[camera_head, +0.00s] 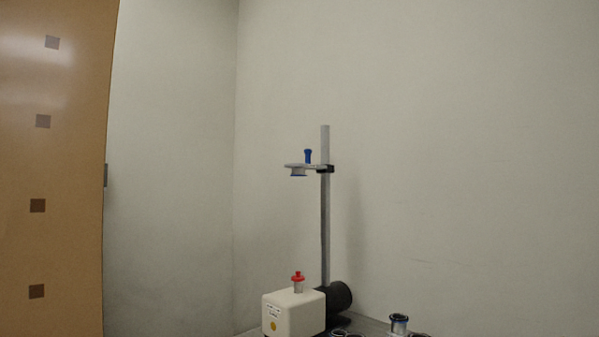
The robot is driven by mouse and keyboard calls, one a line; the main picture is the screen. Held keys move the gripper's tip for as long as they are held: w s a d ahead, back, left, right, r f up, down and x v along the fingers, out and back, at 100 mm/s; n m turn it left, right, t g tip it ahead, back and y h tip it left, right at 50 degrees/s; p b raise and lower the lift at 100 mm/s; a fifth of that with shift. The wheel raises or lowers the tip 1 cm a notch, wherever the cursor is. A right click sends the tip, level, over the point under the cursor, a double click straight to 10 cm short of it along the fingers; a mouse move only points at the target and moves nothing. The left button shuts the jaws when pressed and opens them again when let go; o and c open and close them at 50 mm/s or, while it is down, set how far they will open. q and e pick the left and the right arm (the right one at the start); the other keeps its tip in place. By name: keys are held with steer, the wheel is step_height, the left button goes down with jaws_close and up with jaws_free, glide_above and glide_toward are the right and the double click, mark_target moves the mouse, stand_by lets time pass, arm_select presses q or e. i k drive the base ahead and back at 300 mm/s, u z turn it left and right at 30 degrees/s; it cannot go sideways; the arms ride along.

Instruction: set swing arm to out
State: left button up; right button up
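The swing arm (305,167) is a short grey bar on a tall grey post (325,220) right of the picture's middle. A black clamp (326,169) joins it to the post. The arm points left from the post and carries a blue knob (308,156) on top and a round grey flange (298,172) underneath. Below it stands a cream pump box (293,314) with a red-capped port (298,282) on top. The flange hangs well above this port, apart from it. Neither of my grippers is in view.
A black cylinder (340,296) sits behind the cream box. Metal fittings (399,323) stand on the grey bench at the bottom edge. An orange-brown door or panel (70,170) with dark squares fills the left side. Bare walls surround the post, with free room around the arm.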

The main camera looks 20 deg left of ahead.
mark_target(298, 170)
steer(key=z, duration=2.6)
steer(key=k, duration=1.35)
steer(key=u, duration=1.8)
steer(key=i, duration=0.5)
steer(key=z, duration=0.05)
